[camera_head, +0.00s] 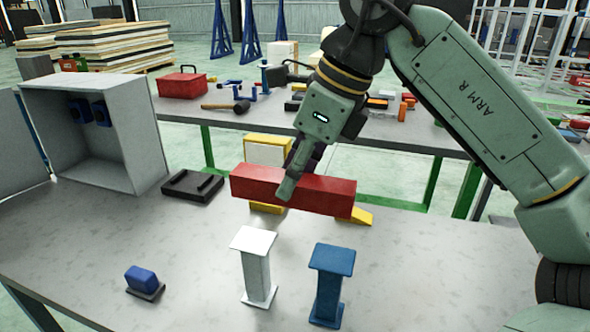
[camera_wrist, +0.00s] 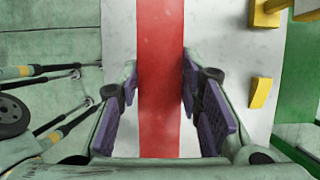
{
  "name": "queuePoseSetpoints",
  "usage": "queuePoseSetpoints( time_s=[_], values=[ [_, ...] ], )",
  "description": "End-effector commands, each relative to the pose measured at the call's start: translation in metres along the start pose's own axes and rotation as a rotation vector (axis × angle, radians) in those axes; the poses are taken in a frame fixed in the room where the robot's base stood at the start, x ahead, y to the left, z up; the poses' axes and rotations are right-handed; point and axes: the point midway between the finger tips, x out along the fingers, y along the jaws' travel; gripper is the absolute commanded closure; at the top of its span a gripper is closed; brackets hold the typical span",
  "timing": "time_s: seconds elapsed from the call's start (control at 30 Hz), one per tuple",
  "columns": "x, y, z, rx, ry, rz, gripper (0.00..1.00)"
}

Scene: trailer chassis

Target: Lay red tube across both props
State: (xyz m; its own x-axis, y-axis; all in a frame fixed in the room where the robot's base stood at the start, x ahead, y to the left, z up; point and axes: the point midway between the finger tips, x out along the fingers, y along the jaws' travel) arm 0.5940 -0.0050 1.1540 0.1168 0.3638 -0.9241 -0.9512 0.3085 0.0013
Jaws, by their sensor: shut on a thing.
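The red tube (camera_head: 328,194) is a long square bar lying roughly left to right in the head view, behind the two props. My gripper (camera_head: 291,180) is shut on it near its middle, one finger on the near side. In the wrist view the red tube (camera_wrist: 160,75) runs between the purple pads of my gripper (camera_wrist: 160,102). The tube appears held above the table, level. The white prop (camera_head: 256,268) and the blue prop (camera_head: 331,285) stand upright in front of it, side by side, with bare flat tops.
Yellow blocks (camera_head: 361,216) sit on the table beyond the tube. A black tray (camera_head: 192,187) and an open grey cabinet (camera_head: 95,135) are at left. A small blue block on a dark base (camera_head: 142,281) stands front left. The table (camera_head: 440,265) is clear at right.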

Motion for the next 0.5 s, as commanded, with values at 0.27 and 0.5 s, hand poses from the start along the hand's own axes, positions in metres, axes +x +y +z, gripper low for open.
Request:
queuePoseSetpoints(
  time_s=[0.27, 0.5],
  values=[
    [0.011, 0.0, -0.004, 0.0, 0.0, 0.005, 1.0],
    [0.032, 0.0, -0.012, 0.0, 0.0, 0.005, 1.0]
  ],
)
